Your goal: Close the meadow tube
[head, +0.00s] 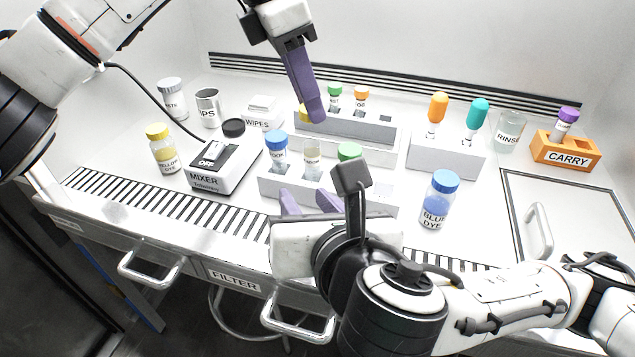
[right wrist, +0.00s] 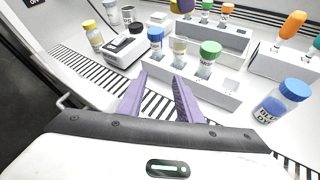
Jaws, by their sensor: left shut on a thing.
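An uncapped clear tube (head: 312,160) with pale contents stands upright in the front rack (head: 375,199), between a blue-capped tube (head: 276,150) and a green-capped one (head: 349,152). Its label is too small to read; it also shows in the right wrist view (right wrist: 180,48). My left gripper (head: 314,112) is shut over the rear rack, with a yellow piece (head: 304,113), apparently a cap, at its fingertips, mostly hidden by the fingers. My right gripper (right wrist: 160,90) is open and empty, low in front of the front rack, its two purple fingers apart.
The rear rack (head: 375,131) holds green- and orange-capped tubes. A mixer (head: 222,165) and yellow dye bottle (head: 160,150) stand left, a blue dye bottle (head: 437,205) right. A dropper stand (head: 446,156), rinse beaker (head: 508,132) and orange carry block (head: 566,152) stand further right.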

